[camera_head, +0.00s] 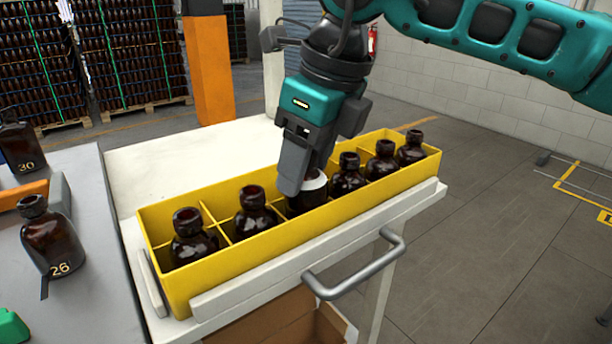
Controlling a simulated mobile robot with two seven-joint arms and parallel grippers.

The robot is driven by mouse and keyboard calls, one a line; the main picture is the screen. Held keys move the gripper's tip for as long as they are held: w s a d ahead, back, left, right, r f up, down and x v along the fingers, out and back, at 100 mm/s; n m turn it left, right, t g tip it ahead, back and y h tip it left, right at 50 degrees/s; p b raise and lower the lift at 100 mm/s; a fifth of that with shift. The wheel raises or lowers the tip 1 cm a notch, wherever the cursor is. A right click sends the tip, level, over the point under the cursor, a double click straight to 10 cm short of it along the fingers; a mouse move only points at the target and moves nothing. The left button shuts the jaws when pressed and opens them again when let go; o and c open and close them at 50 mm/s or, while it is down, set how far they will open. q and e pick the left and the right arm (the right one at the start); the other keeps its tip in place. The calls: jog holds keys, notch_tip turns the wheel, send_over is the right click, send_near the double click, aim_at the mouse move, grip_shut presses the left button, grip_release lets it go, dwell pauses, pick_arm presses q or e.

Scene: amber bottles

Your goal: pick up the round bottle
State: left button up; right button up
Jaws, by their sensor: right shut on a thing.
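My right gripper (303,188) points down into the yellow crate (240,264) and is shut on a dark amber bottle (306,204) in one of the middle compartments. The gripper hides most of that bottle's neck; a white ring-like part shows beside the fingers. The held bottle still sits within the crate walls. A rounded amber bottle marked 26 (52,240) stands on the grey table at the left. A squarer bottle marked 30 (20,148) stands behind it. My left gripper is not in view.
Other amber bottles stand in the crate on both sides, such as one at the left (192,240) and one at the right (347,178). The crate sits on a white cart (200,150) with a metal handle (360,274). An orange post (208,70) stands behind.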

notch_tip(320, 180, up, 18)
jog(key=p, duration=0.2)
jog(key=shift+f+p, duration=0.2)
jog(key=shift+p, duration=0.1)
dwell(0.7)
